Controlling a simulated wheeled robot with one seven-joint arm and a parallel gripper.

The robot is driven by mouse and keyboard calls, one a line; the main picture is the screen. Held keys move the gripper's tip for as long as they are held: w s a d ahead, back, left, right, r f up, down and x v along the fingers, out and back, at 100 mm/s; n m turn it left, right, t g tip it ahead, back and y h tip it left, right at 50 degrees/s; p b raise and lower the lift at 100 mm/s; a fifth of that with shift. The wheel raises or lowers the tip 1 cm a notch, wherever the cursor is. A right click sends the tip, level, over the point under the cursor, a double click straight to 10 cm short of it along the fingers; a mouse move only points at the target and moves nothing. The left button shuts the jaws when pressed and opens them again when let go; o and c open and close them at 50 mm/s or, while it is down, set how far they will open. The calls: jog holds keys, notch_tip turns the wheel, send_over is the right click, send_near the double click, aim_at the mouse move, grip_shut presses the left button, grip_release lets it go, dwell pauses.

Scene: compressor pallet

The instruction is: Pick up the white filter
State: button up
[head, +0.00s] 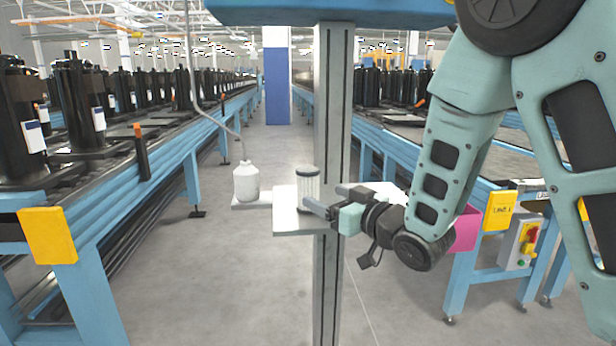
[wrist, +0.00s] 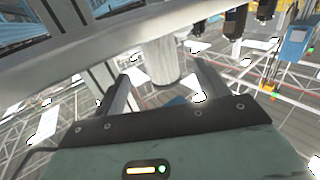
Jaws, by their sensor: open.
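The white filter (head: 308,188) is a small upright cylinder with a dark top. It stands on a light grey shelf (head: 287,222) by the post. My gripper (head: 326,200) reaches in from the right at about the filter's height, with its fingers open beside the filter. In the wrist view, the filter (wrist: 162,62) shows as a pale cylinder centred between the two fingertips of my gripper (wrist: 163,84), with a visible gap to each finger. I cannot tell how far the filter lies between the fingers.
A white bottle (head: 246,183) stands on a small ledge left of the shelf, below a hanging hose. A grey post (head: 333,110) rises right behind the filter. Blue conveyors with black compressors (head: 82,95) line both sides.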

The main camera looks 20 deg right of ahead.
aim_at(304, 188)
jog(key=p+x, duration=0.1)
jog(key=x, duration=0.7)
jog(key=shift+w+a+f+p, duration=0.15)
jog(key=shift+w+p, duration=0.1)
jog(key=shift+p, duration=0.1)
jog(key=c, duration=1.1)
